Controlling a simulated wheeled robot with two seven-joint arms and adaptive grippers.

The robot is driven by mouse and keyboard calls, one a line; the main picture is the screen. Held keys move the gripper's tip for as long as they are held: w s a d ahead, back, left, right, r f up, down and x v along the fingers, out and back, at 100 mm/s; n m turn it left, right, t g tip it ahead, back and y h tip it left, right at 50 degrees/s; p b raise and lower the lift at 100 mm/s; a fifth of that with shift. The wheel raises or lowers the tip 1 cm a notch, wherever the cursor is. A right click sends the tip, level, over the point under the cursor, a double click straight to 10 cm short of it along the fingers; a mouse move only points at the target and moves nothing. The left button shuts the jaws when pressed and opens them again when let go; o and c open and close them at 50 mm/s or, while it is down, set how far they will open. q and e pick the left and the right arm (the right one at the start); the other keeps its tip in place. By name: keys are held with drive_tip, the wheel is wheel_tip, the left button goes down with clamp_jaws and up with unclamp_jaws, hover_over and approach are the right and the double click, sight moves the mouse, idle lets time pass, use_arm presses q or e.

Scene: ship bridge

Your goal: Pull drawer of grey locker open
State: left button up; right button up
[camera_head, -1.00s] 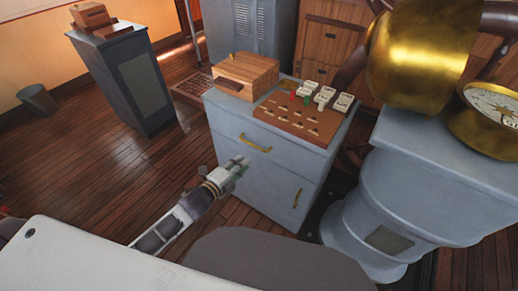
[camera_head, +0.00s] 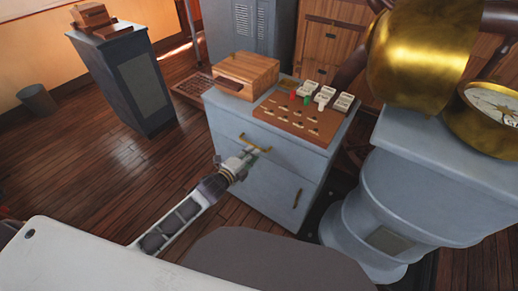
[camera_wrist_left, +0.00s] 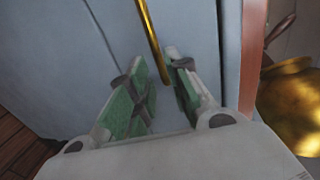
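The grey locker (camera_head: 225,130) stands in the middle of the head view. Its upper drawer looks shut and has a horizontal brass handle (camera_head: 256,144). My left gripper (camera_head: 254,155) is just in front of the drawer, close to the handle. In the left wrist view, the brass handle (camera_wrist_left: 151,40) runs down between the two green-padded fingers of the left gripper (camera_wrist_left: 157,65). My right gripper does not show.
A wooden box (camera_head: 246,75) and a brown board with switches (camera_head: 302,117) are on the locker top. A lower door has a vertical brass handle (camera_head: 297,198). A grey pedestal (camera_head: 385,215) with brass instruments stands close on the right.

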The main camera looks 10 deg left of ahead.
sight(259, 148)
use_arm(q)
drive_tip(key=shift+x, duration=2.8)
drive_tip(key=shift+w, duration=0.1)
clamp_jaws()
